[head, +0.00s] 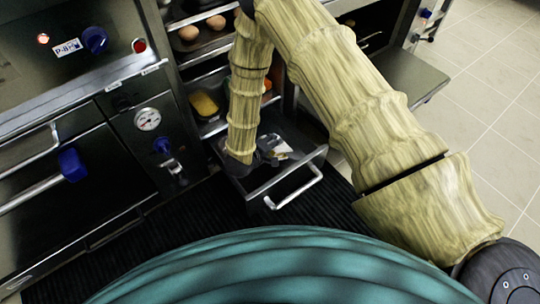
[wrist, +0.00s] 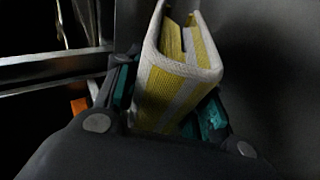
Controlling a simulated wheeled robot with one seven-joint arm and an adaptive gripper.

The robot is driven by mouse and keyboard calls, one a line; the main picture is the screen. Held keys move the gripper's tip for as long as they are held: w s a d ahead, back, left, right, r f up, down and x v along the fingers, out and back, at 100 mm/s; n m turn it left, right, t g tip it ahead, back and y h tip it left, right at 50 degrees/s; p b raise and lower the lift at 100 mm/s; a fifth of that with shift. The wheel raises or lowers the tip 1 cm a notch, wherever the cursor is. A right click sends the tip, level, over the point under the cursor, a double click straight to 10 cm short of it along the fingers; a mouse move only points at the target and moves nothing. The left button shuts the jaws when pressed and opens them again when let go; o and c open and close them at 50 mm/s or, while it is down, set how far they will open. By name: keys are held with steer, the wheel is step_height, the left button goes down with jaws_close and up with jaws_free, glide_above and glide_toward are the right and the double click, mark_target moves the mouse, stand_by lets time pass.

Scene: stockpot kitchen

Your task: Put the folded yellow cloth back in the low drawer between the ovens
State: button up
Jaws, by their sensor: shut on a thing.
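The folded yellow cloth (wrist: 172,80), with white stripes and a pale edge, stands between the teal finger pads of my gripper (wrist: 167,102) in the wrist view. My gripper is shut on it. In the head view my gripper (head: 268,152) is low, over or inside the open low drawer (head: 262,190). A small pale patch shows beside the fingers there; I cannot tell if it is the cloth. The drawer is pulled out, with its bar handle (head: 296,190) facing the front. My arm hides part of the drawer, and whether the cloth touches its floor is unclear.
An oven with a gauge (head: 147,119) and blue knobs stands left of the drawer. Shelves above hold round brown items (head: 189,33) and a yellow block (head: 204,104). A steel surface (head: 405,80) juts out at right. A dark ribbed mat (head: 180,225) covers the floor in front.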

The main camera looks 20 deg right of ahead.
steer(key=shift+f+b, duration=1.05)
steer(key=shift+f, duration=1.05)
steer(key=shift+f, duration=0.1)
steer(key=o, duration=1.2)
steer(key=shift+c, duration=0.2)
steer(key=shift+s+a+r, duration=0.1)
steer(key=shift+a+r, duration=0.05)
steer(key=shift+r, duration=0.15)
steer(key=p+v, duration=0.5)
steer(key=v, duration=0.6)
steer(key=shift+a+p, duration=0.25)
steer(key=shift+p, duration=0.05)
